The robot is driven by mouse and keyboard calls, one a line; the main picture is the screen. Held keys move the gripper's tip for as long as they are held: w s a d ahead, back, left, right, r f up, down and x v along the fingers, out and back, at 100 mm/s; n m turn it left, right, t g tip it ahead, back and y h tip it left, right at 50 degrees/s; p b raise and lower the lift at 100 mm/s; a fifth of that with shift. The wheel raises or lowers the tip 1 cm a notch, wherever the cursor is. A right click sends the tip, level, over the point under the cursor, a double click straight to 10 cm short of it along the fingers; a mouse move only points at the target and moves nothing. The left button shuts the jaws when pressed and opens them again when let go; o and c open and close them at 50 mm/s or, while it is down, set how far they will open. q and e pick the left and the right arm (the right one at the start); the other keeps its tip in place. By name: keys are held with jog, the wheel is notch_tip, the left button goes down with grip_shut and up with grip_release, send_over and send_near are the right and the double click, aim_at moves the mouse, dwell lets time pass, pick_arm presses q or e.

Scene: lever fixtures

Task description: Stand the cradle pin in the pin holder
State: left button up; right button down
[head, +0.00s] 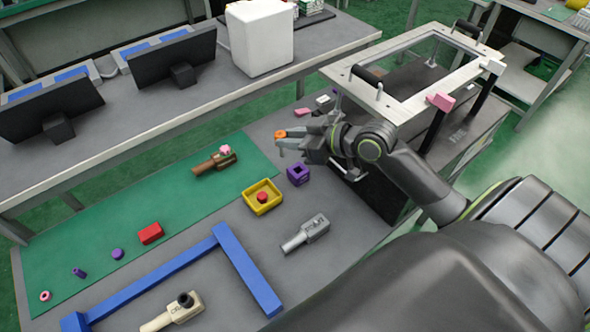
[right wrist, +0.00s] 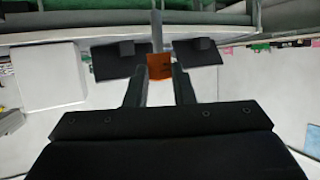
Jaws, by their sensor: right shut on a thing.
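My right gripper (head: 288,139) is shut on the orange head of a pin, which I take to be the cradle pin (head: 280,134). In the right wrist view the orange head (right wrist: 160,67) sits between the fingertips, with a grey shaft reaching away from it. The pin is held above the table. A purple square block with a dark opening (head: 298,174), which looks like the pin holder, stands on the grey table below and slightly right of the gripper. Nothing shows standing in its opening. My left gripper is not in view.
A yellow tray (head: 250,205) with a red knob lies left of the purple block. A grey lever fixture (head: 307,233), a brown one (head: 213,164) and a blue bar frame (head: 243,270) lie around. A metal frame stand (head: 350,73) rises behind my right arm.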

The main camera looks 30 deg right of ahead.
pick_arm(q)
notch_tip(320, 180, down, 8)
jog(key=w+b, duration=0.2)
jog(key=b, duration=0.5)
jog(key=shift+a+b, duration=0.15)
jog(key=shift+b, duration=0.25)
pick_arm(e)
jog(key=shift+w+d+f+m+t+h, duration=0.5)
jog(key=shift+d+f, duration=0.6)
jog(key=shift+f, duration=2.05)
jog(key=shift+w+d+f+m+t+h, duration=0.15)
jog(key=shift+w+d+f+m+h, duration=0.75)
jog(key=shift+f, duration=2.25)
jog(key=shift+w+d+f+m+t+h, duration=0.35)
jog(key=shift+d+f, duration=1)
jog(key=shift+f, duration=1.8)
jog(key=c, duration=1.6)
grip_release()
jog(key=shift+f, duration=0.1)
jog(key=shift+c, duration=0.2)
jog(key=o, duration=0.4)
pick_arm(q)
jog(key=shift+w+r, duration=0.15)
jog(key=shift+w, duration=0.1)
